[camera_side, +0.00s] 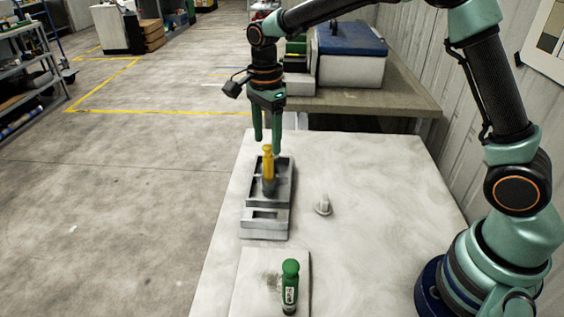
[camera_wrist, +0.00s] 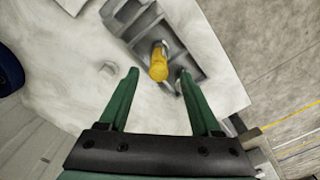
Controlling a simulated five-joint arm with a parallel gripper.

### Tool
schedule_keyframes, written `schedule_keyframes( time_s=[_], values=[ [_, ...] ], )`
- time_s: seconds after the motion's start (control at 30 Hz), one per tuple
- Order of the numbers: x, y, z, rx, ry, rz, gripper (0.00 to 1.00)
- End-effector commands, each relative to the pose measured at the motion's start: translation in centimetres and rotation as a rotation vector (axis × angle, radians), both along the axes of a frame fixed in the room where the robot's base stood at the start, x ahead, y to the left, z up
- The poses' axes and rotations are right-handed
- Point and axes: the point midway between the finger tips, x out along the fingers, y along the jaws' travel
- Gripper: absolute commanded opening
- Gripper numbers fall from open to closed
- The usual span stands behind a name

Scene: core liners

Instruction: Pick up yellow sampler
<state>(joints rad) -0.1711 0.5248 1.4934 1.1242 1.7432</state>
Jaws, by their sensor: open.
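The yellow sampler (camera_side: 267,164) stands upright in a grey rack (camera_side: 251,215) on the white table, its lower end in a dark holder. In the wrist view the yellow sampler (camera_wrist: 158,66) shows ahead of my fingertips, roughly midway between them, with the rack (camera_wrist: 120,13) around it. My gripper (camera_side: 267,146) has green fingers that point down, just above and around the sampler's top in the side view. The fingers are spread in the wrist view (camera_wrist: 158,76). My gripper is open and holds nothing. I cannot tell whether a finger touches the sampler.
A green-capped sampler (camera_side: 290,285) stands on a pale board (camera_side: 252,283) at the table's front. A small grey knob-like piece (camera_side: 323,205) lies right of the rack. A blue-lidded white box (camera_side: 350,55) stands on a bench behind. The table's right part is clear.

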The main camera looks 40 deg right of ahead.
Motion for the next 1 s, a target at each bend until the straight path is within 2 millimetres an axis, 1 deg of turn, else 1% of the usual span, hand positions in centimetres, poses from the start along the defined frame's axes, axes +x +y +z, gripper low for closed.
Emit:
schedule_keyframes(
  time_s=[0.03, 0.1, 0.27, 0.5, 0.6, 0.7, 0.9, 0.97, 1.0],
  values=[
    [-0.1, 0.0, -0.7, -0.001, 0.004, 0.0, 0.65],
    [0.0, 0.0, -1.3, 0.0, 0.001, 0.001, 0.65],
    [-0.1, 0.0, -2.2, 0.0, 0.001, 0.001, 0.65],
    [-0.3, 0.2, -5.6, -0.001, 0.004, 0.001, 0.65],
    [-0.3, 0.2, -6.6, -0.001, 0.003, 0.001, 0.65],
    [-0.2, 0.2, -6.9, 0.0, 0.0, 0.001, 0.65],
    [-0.2, 0.2, -6.9, 0.0, -0.001, 0.001, 0.65],
    [-0.2, 0.2, -6.9, 0.0, -0.001, 0.001, 0.42],
    [-0.2, 0.2, -6.9, 0.0, -0.001, 0.001, 0.27]
  ],
)
